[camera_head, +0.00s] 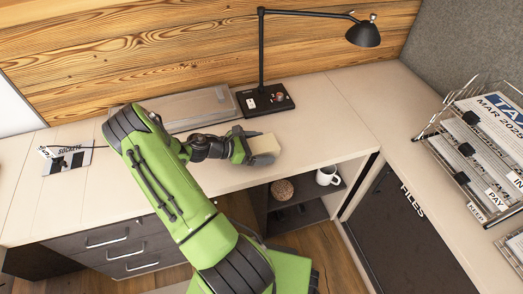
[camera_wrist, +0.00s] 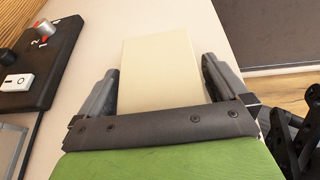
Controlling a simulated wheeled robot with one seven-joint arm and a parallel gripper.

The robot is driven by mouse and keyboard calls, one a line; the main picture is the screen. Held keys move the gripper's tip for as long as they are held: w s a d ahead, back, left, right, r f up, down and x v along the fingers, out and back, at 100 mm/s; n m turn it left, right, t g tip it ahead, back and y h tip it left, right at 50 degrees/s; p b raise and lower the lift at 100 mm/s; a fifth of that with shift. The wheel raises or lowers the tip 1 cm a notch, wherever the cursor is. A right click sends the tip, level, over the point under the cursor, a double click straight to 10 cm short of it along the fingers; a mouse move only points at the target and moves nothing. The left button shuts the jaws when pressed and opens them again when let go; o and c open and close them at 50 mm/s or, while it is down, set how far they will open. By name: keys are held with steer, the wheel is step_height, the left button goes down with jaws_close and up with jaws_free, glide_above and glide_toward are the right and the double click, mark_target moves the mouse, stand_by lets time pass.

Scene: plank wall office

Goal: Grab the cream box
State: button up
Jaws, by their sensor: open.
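The cream box (camera_head: 264,145) lies on the pale desk near its front edge. In the wrist view the box (camera_wrist: 160,65) sits between the two fingers of my gripper (camera_wrist: 162,88), one finger on each side. My gripper (camera_head: 250,146) is open in the head view and reaches the box from the left. The left finger is close to the box's left side and the right finger close to its right side. I cannot tell whether either finger touches it. The near end of the box is hidden behind the gripper body.
A black lamp base (camera_head: 265,99) with small items stands behind the box; it also shows in the wrist view (camera_wrist: 40,65). A grey case (camera_head: 185,108) lies behind my arm. A wire paper rack (camera_head: 480,150) stands at right. The desk (camera_head: 335,115) right of the box is clear.

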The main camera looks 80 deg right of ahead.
steer(key=shift+c, duration=0.3)
steer(key=c, duration=1)
steer(key=shift+r, duration=0.2)
steer(key=shift+c, duration=0.3)
